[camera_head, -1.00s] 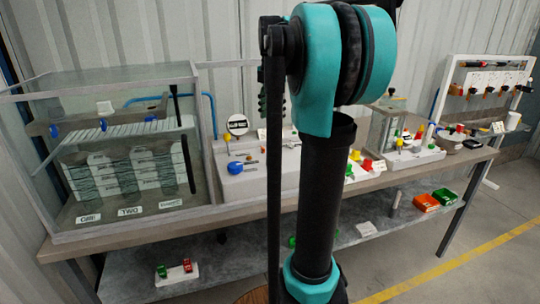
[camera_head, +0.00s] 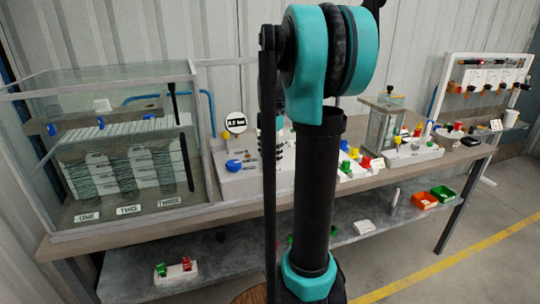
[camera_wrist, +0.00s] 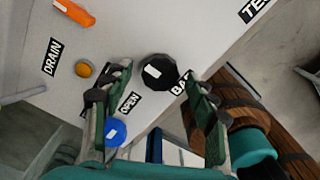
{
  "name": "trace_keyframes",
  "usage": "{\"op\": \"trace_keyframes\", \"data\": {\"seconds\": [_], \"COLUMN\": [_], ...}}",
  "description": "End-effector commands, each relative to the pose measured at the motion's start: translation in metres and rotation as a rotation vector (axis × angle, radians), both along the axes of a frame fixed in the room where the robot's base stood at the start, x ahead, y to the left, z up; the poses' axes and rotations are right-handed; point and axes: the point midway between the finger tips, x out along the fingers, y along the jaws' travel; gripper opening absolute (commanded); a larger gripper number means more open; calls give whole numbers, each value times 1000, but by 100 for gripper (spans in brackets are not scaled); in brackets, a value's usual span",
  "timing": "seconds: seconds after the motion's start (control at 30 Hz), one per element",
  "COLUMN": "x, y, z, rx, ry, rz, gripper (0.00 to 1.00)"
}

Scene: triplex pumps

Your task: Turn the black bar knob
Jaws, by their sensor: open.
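The black bar knob (camera_wrist: 160,72) is a dark, roundish knob with a white mark on top, set on a pale panel in the wrist view. A partly covered label starting with "BA" lies beside it. My gripper (camera_wrist: 157,77) is open, with one green-padded finger on each side of the knob. I cannot tell whether either finger touches it. In the head view my arm hides the knob and much of the gripper.
A blue knob (camera_wrist: 115,132), a yellow-orange button (camera_wrist: 83,69) and an orange lever (camera_wrist: 75,12) are close by on the panel. A round sign (camera_head: 235,122) reads about "0.2 bar". A glass tank (camera_head: 110,150) stands at left on the bench.

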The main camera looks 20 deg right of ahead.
Motion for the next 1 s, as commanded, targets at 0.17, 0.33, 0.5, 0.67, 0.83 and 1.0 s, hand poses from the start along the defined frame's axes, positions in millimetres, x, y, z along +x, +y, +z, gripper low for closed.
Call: {"op": "trace_keyframes", "data": {"seconds": [0.17, 0.33, 0.5, 0.67, 0.83, 1.0], "x": [0, 0, 0, 0, 0, 0], "y": [0, 0, 0, 0, 0, 0], "z": [-3, -2, -2, -2, -2, -2], "rx": [0, 0, 0, 0, 0, 0], "ry": [0, 0, 0, 0, 0, 0], "rz": [0, 0, 0, 0, -3, -35], "gripper": [58, 54, 33, 13, 8, 8]}}
